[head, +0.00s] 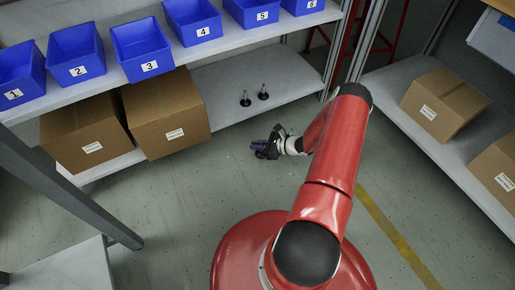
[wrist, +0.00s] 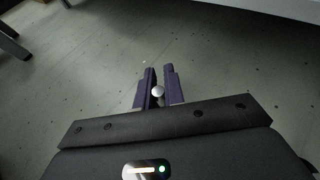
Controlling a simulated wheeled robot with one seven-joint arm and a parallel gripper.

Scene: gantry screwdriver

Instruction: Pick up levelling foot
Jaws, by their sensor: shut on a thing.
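My gripper (head: 267,149) is in front of the lower shelf, above the grey floor, at the middle of the head view. In the wrist view its two dark purple fingers (wrist: 158,82) are close together, shut on a levelling foot. Only a small pale round end of that levelling foot (wrist: 158,91) shows between the fingers; the rest is hidden. Two other levelling feet, a left one (head: 245,99) and a right one (head: 263,93), stand upright on the lower shelf, with dark round bases and thin studs, apart from the gripper.
The lower shelf (head: 225,82) has bare room around the standing feet. Two cardboard boxes (head: 165,112) sit at its left. Numbered blue bins (head: 142,48) line the shelf above. More cartons (head: 445,104) stand on the right shelf. The floor around the gripper is clear.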

